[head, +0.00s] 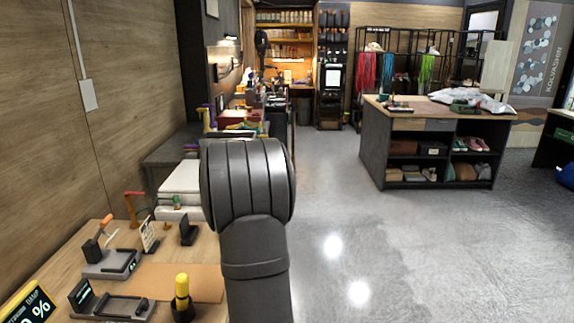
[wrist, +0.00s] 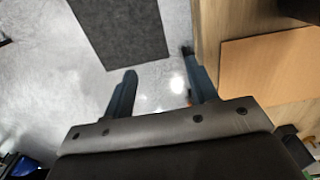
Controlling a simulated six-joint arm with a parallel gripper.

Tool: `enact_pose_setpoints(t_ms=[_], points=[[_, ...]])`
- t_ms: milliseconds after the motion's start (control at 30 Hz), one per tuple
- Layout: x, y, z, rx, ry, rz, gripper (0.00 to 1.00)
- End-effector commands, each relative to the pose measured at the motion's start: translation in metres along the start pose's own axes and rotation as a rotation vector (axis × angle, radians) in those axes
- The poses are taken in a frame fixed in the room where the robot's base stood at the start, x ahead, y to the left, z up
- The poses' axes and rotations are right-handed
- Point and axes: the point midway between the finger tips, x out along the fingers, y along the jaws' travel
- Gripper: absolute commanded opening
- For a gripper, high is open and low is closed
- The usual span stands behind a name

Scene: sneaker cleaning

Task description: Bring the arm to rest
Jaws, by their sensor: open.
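My gripper (wrist: 158,62) shows in the wrist view with its two dark fingers spread apart and nothing visible between them. It is over the grey floor, beside the edge of a wooden table (wrist: 217,20). In the head view my dark arm stands upright in the middle, right of the wooden table (head: 95,238). My gripper cannot be made out there.
A tan mat (head: 185,281), a yellow-topped item (head: 182,287) in a dark holder and an orange-handled tool (head: 103,226) are on the table. A dark panel (wrist: 125,30) shows beyond the fingers. A shelved counter (head: 437,140) stands right; floor between is clear.

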Motion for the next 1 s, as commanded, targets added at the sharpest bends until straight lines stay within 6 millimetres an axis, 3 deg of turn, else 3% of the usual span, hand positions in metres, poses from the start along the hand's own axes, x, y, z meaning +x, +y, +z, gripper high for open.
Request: enact_pose_setpoints(t_ms=[200,400,833,1000], points=[[-0.024,-0.026,0.008,-0.030,0.002,-0.001,0.53],[-0.033,-0.037,0.013,-0.047,0.001,0.000,0.53],[-0.033,-0.037,0.013,-0.047,0.000,0.000,0.53],[-0.023,-0.026,0.009,-0.029,-0.002,0.001,0.53]])
